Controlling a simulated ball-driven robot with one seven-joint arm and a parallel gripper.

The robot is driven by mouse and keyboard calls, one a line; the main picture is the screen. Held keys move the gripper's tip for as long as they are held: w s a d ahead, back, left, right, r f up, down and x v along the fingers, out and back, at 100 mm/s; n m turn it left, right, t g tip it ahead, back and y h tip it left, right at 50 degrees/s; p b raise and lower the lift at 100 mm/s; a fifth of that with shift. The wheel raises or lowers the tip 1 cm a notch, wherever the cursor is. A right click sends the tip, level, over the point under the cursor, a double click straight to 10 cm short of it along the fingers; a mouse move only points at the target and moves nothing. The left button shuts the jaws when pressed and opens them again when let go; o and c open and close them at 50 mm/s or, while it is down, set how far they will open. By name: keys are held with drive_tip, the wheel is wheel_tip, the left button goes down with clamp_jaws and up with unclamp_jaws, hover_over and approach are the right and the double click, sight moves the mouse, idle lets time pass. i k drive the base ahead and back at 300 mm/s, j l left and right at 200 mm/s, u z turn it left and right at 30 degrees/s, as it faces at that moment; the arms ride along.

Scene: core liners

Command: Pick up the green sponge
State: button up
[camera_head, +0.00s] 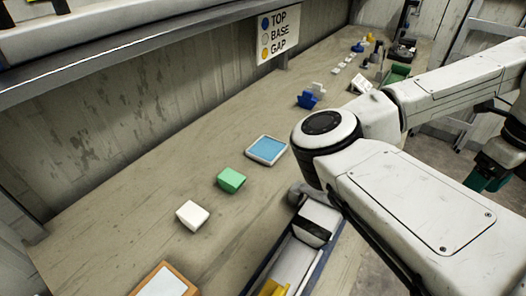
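A green block-shaped sponge (231,180) lies on the wooden bench top, left of centre. A white block (192,215) lies to its lower left and a blue-topped square tray (266,150) to its upper right, both apart from it. My arm crosses the right half of the view, and its end shows at the right edge. My gripper (487,180) seems to be the dark green part there, far to the right of the sponge and not touching it. Its fingers are too small and cut off to tell whether they are open.
A long tray (270,286) with a yellow item stands at the bottom centre, partly behind my arm. An orange-framed panel (164,282) is at the lower left. Blue blocks (308,98) and several small items stand farther back. A wall and shelf (130,69) border the bench.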

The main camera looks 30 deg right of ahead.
sight(230, 180)
drive_tip(key=i+j+u, duration=0.2)
drive_tip(key=u, duration=0.15)
drive_tip(key=i+j+u, duration=0.1)
drive_tip(key=u, duration=0.25)
drive_tip(key=i+u, duration=0.35)
drive_tip(key=k+j, duration=0.05)
